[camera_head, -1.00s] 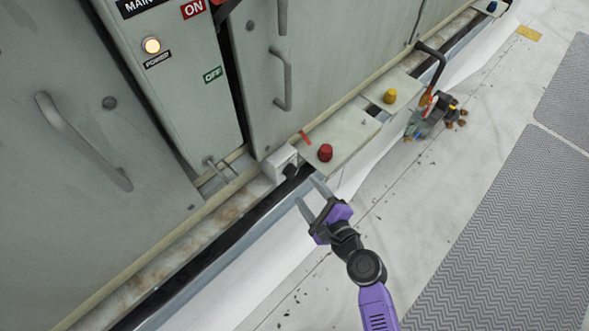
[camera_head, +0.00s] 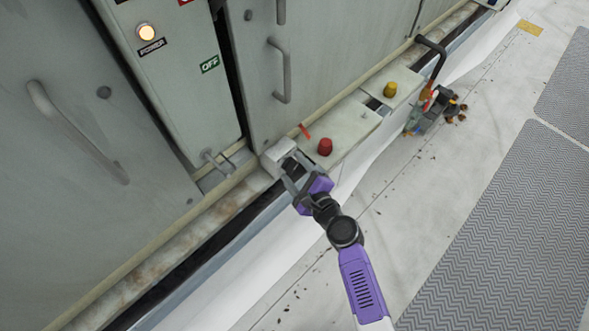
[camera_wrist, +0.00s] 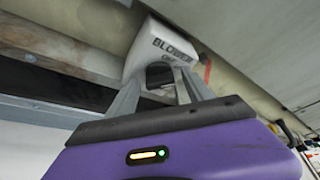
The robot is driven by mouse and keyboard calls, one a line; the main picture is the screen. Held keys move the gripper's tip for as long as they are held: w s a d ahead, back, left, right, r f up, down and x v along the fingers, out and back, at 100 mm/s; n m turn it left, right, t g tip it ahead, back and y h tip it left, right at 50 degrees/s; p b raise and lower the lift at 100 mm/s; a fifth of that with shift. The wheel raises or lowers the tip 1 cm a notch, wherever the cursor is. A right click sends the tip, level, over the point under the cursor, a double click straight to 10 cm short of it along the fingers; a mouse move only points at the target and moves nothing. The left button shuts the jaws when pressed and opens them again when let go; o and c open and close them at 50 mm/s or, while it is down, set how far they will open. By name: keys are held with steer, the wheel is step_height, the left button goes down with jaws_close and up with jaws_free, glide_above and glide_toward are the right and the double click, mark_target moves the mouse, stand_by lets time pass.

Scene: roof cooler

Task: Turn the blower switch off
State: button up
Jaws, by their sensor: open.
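The blower switch is a small white box (camera_head: 280,155) on the ledge at the foot of the grey cabinet, left of the red knob. In the wrist view the box (camera_wrist: 160,48) carries the word BLOWER with smaller lettering below it. A dark switch part (camera_wrist: 160,75) shows under the lettering, between my fingers. My gripper (camera_head: 289,172) is open, with its fingertips close to the front of the box. In the wrist view the gripper (camera_wrist: 158,85) has one finger on each side of the dark part. I cannot tell whether the fingers touch it.
A red knob (camera_head: 325,147) and a yellow knob (camera_head: 390,90) stand on pale plates to the right. A black lever (camera_head: 436,58) rises beyond them. A lit power lamp (camera_head: 147,32) is on the panel at upper left.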

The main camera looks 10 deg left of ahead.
jaws_close()
steer(key=shift+f, duration=0.1)
